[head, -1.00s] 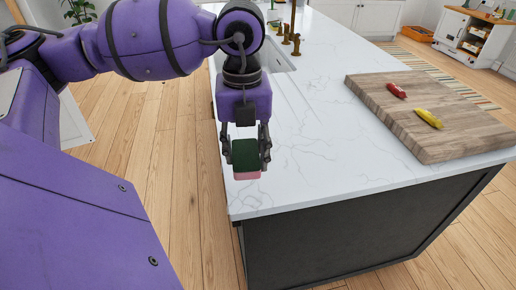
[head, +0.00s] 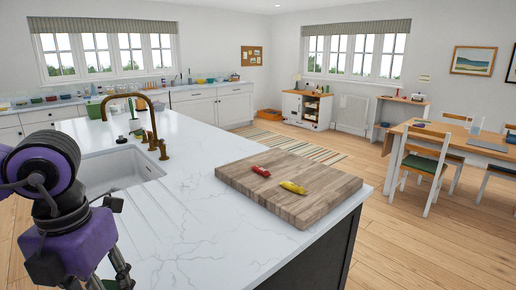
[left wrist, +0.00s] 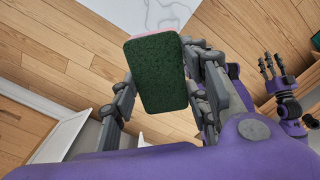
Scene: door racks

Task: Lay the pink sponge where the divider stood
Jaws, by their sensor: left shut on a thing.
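The pink sponge (left wrist: 160,75) is held between the fingers of my left gripper (left wrist: 157,88) in the left wrist view. Its dark green scouring face fills most of what I see of it, and a thin pink edge shows at its top. In the head view the left gripper (head: 108,274) is at the lower left, beside the island, partly cut off by the frame; the sponge is out of sight there. My right gripper (left wrist: 270,66) shows small at the right of the left wrist view, its fingers apart and empty. I see no divider in these frames.
The white marble island (head: 190,225) carries a wooden board (head: 292,205) with a red item (head: 261,171) and a yellow item (head: 293,187). A sink (head: 122,168) with a brass tap (head: 151,118) is at left. A table (head: 460,146) with chairs stands right; open floor lies between.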

